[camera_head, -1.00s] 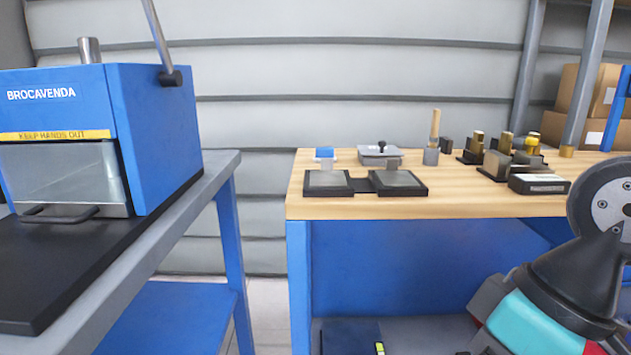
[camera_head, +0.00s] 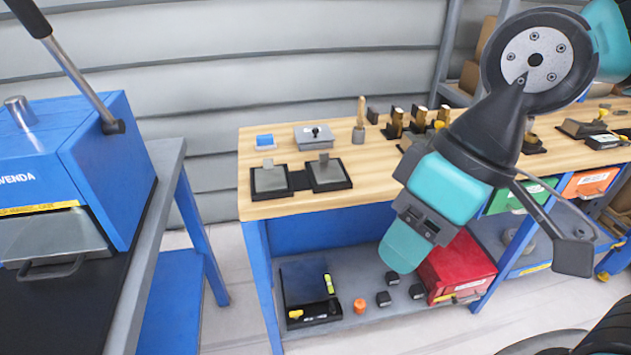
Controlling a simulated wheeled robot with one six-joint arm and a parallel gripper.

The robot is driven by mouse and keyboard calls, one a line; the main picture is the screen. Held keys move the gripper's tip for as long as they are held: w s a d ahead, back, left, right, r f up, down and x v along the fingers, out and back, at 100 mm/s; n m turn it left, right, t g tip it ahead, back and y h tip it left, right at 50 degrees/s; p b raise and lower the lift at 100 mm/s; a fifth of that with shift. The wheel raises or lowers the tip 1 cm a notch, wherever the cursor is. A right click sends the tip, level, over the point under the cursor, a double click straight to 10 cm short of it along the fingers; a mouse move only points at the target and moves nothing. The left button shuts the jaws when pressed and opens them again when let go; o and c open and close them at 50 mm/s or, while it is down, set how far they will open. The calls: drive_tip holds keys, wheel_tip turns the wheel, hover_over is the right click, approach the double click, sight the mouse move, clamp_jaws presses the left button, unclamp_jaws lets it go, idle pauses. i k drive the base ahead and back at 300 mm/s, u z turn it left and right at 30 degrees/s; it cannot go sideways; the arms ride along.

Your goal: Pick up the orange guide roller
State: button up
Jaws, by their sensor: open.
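The orange guide roller (camera_head: 360,306) is a small orange cylinder. It stands on the grey lower shelf (camera_head: 345,335) of the wooden-topped workbench, between a black tray and several small dark blocks. Nothing covers it in the head view. My black and teal arm crosses the right half of the picture, in front of the bench. Its teal part hangs above and to the right of the roller in the picture, apart from it. I cannot make out my gripper's fingertips.
A black tray (camera_head: 302,275) with yellow items lies left of the roller; dark blocks (camera_head: 384,299) and a red box (camera_head: 456,266) lie right of it. The bench top (camera_head: 275,208) overhangs the shelf. A blue machine (camera_head: 95,150) stands on a table at left. Floor shows in front.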

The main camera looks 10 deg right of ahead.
sight(360, 305)
drive_tip(key=u, duration=1.55)
drive_tip(key=i, duration=0.5)
drive_tip(key=z, duration=1.1)
